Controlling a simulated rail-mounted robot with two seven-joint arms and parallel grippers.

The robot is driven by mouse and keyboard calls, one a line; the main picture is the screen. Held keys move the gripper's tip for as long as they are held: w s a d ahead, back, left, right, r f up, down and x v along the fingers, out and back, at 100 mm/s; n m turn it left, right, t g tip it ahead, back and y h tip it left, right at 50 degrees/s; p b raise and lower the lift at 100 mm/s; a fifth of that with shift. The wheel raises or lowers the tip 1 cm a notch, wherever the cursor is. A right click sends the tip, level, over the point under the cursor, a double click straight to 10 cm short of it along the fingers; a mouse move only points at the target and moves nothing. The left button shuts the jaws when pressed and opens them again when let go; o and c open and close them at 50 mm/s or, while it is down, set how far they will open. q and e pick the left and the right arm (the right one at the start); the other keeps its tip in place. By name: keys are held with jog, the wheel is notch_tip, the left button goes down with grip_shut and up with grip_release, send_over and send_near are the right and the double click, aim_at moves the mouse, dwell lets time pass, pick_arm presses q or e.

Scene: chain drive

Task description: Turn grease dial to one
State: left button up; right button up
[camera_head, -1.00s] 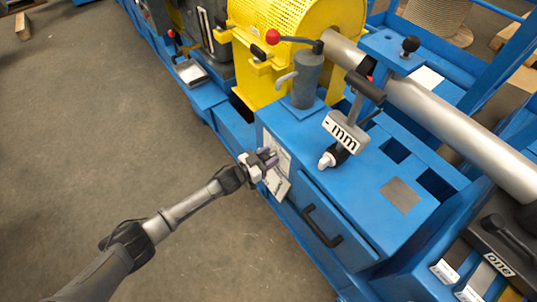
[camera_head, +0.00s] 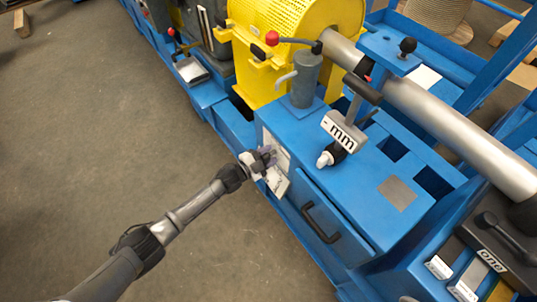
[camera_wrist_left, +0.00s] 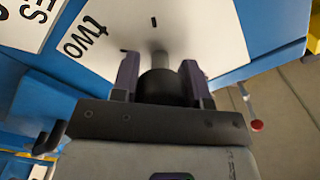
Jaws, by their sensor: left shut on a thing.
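My left gripper (camera_head: 266,157) is at the front face of the blue machine cabinet, beside a white plate. In the left wrist view, the two purple fingers of this gripper (camera_wrist_left: 160,72) are shut on a dark round dial knob (camera_wrist_left: 165,88), one finger on each side. A grey stub sticks out beyond the knob, over the white dial plate (camera_wrist_left: 215,35). The plate reads "two" on the left and has small black marks. No "one" label shows on this plate. The knob is hidden by the gripper in the head view. My right gripper is not in view.
A drawer handle (camera_head: 322,222) is right of the gripper on the cabinet front. Open floor (camera_head: 90,130) lies at left.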

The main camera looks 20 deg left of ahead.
pick_arm(q)
jog(key=shift+m, duration=0.6)
jog(key=o, duration=0.9)
jog(key=shift+o, duration=0.2)
jog(key=shift+s+a, duration=0.1)
jog(key=shift+s, duration=0.1)
jog(key=p+v, duration=0.5)
jog(key=v, duration=0.8)
jog(key=shift+a, duration=0.2)
jog(key=shift+s, duration=0.15)
